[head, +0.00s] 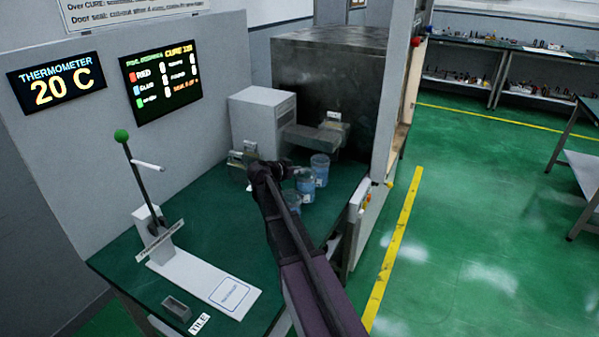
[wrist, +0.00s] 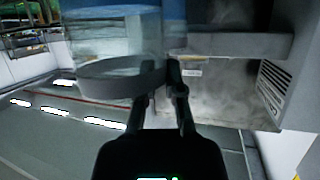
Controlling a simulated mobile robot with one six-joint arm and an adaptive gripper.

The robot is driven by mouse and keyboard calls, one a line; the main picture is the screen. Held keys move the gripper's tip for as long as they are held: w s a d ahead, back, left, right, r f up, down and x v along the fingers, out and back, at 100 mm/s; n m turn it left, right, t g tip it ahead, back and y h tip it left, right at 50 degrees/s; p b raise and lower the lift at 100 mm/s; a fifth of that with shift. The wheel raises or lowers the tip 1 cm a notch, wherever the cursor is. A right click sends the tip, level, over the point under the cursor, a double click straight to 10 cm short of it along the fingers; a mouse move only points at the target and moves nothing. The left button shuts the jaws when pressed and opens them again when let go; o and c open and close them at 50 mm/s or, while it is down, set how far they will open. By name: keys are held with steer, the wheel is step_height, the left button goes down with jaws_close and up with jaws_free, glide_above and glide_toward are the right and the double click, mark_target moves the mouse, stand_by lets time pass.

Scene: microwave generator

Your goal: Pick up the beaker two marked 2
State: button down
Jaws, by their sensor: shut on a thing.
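My gripper (head: 291,172) is beside the middle beaker, partly hidden by my own arm. The wrist view appears upside down. There my gripper (wrist: 174,68) has its fingers close together at the side of a large clear beaker (wrist: 112,50), near its rim, and is shut on it. I cannot read a number on this beaker.
A white vented box (head: 262,118) and a dark metal cabinet (head: 330,85) stand behind the beakers. A grey block (head: 312,137) juts out just behind them. A lever press (head: 150,205) with a white base stands at the front left. Bench between press and beakers is clear.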

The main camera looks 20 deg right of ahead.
step_height(320, 180, up, 9)
steer(key=p, duration=0.8)
steer(key=shift+f, duration=0.1)
stand_by(0.6)
